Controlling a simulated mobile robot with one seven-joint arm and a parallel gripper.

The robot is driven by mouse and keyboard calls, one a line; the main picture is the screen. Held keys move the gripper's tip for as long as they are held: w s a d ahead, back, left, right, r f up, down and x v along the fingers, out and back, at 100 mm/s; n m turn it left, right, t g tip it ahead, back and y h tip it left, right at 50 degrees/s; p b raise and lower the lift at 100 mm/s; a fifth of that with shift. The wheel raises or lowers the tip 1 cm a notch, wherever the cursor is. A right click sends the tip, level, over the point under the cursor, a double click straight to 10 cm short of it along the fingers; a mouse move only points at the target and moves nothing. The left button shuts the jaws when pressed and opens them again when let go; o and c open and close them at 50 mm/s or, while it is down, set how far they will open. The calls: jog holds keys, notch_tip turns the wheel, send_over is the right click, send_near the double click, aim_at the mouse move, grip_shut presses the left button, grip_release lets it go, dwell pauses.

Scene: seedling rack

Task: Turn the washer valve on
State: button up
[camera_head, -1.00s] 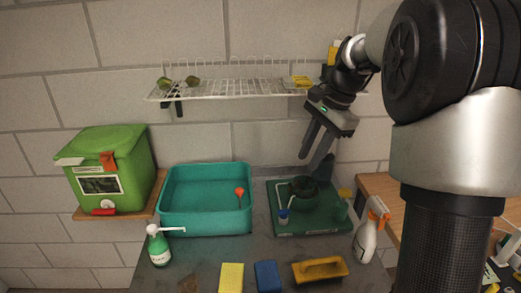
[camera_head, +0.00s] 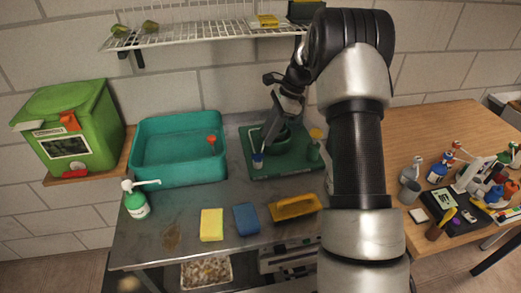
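A green tray (camera_head: 287,168) lies on the metal counter, right of the teal basin, with a dark green round cup-like piece (camera_head: 281,141) on it. A small white-and-blue piece (camera_head: 257,161) stands at the tray's front left. I cannot tell for sure which part is the washer valve. My gripper (camera_head: 270,138) points down over the tray, close to the cup-like piece. It hides part of that piece. I cannot tell whether they touch, or how far apart the fingers are.
The teal basin (camera_head: 180,177) holds a small red-orange item. A green box (camera_head: 72,110) stands at left. A white wire rack (camera_head: 200,36) hangs above.

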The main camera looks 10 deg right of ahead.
aim_at(258, 154)
jog(key=x, duration=0.7)
jog(key=shift+a+f, duration=0.1)
jog(key=shift+f, duration=0.05)
grip_shut()
